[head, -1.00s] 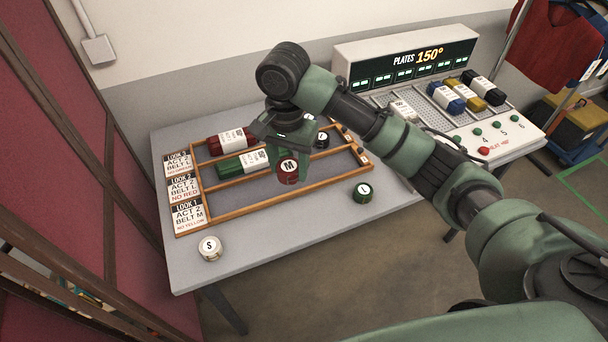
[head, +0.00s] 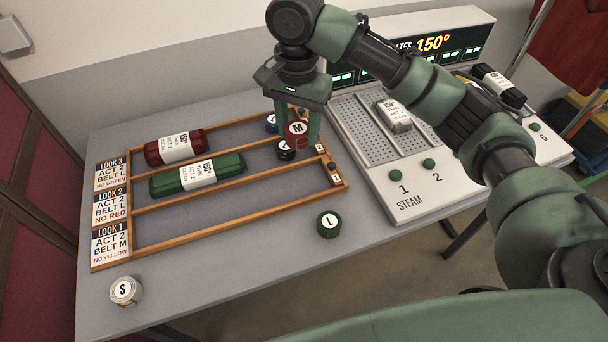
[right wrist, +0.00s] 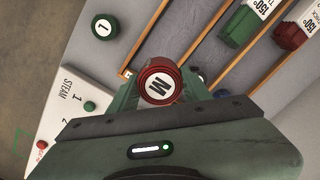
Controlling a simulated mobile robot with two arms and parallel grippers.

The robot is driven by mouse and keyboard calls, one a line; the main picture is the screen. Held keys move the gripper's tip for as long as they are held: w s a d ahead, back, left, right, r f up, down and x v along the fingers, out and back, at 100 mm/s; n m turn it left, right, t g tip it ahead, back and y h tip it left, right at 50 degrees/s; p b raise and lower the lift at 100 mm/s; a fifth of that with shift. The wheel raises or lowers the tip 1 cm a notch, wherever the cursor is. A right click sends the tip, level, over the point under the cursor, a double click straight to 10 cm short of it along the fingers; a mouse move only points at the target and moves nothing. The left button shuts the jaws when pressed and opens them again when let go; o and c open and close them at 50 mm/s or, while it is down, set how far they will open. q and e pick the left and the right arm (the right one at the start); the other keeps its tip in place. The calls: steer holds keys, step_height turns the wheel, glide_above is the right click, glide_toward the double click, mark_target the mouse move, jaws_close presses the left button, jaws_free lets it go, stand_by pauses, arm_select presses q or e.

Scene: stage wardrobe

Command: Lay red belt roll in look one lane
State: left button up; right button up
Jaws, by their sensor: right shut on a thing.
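The red belt roll (head: 297,130), marked M on its white top, is between the fingers of my right gripper (head: 298,142), which is shut on it. It also shows in the right wrist view (right wrist: 158,84). In the head view it appears over the right end of the wooden rack, in front of a black roll (head: 286,152); its height above the rack is hard to tell. The look one lane (head: 230,206) is the rack's front lane, beside the "LOOK 1, BELT M, NO YELLOW" card (head: 110,243). Its long left stretch is empty. My left gripper is not in view.
A red bundle (head: 168,151) lies in the look three lane and a green bundle (head: 180,183) in look two. A blue roll (head: 271,123) is behind. A green L roll (head: 328,225) and white S roll (head: 125,291) stand on the table. The steam plate unit (head: 410,205) is at right.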

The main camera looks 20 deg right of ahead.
step_height(320, 180, down, 7)
glide_above(300, 184)
step_height(300, 184, down, 5)
steer(key=shift+r+p, duration=0.15)
steer(key=shift+p, duration=0.2)
step_height(300, 184, down, 4)
steer(key=shift+r, duration=0.25)
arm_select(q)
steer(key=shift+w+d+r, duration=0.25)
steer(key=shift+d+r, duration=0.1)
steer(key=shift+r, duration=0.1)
arm_select(e)
steer(key=shift+f, duration=0.25)
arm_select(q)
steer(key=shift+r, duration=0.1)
arm_select(e)
steer(key=shift+s, duration=0.1)
steer(key=o, duration=1.5)
steer(key=shift+f, duration=0.1)
steer(key=shift+c, duration=0.2)
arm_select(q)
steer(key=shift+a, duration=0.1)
